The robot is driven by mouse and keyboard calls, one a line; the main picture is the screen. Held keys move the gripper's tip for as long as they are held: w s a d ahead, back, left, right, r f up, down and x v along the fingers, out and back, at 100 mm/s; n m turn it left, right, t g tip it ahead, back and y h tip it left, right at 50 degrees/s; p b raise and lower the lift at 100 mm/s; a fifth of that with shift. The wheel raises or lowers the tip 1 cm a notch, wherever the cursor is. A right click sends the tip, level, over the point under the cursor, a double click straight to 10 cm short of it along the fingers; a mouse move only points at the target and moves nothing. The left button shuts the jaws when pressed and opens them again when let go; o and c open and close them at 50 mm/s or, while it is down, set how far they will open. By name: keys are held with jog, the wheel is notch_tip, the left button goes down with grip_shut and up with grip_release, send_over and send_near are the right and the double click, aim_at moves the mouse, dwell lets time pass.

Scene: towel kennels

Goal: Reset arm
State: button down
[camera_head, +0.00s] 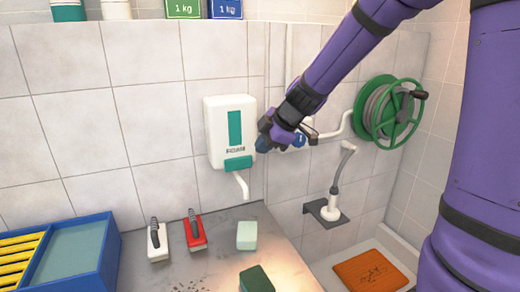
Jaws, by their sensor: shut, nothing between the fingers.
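My purple arm reaches down from the top right. My gripper (265,143) is at its lower end, small and dark in this view. It is shut and holds nothing. It appears just right of the white foam dispenser (215,128), which has a green stripe and a green lever (238,163) above a white spout. I cannot tell whether the gripper touches the dispenser.
A grey counter holds a white-handled brush (157,243), a red brush (194,232), a pale green block (247,236) and a dark green block (257,280). A blue tray (112,262) is at left. A green hose reel (375,110), a shower head (332,200) and an orange mat (370,271) are at right.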

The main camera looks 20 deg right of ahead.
dwell(0.4)
jog(key=d+r+m+t+h, duration=0.25)
jog(key=r+m+t, duration=0.25)
jog(key=r, duration=0.4)
jog(key=s+d+r+m+h, duration=0.4)
jog(key=s+d+m+h, duration=0.15)
jog(key=s, duration=0.25)
jog(key=s+a+f+m+g+y, duration=0.1)
jog(key=s+a+f+m+g, duration=0.1)
jog(key=s, duration=0.8)
jog(key=s+a+f+m+g+y, duration=0.2)
jog(key=s+f+m+g, duration=0.1)
jog(key=s, duration=0.7)
jog(key=shift+m+g, duration=0.3)
jog(key=shift+m, duration=0.35)
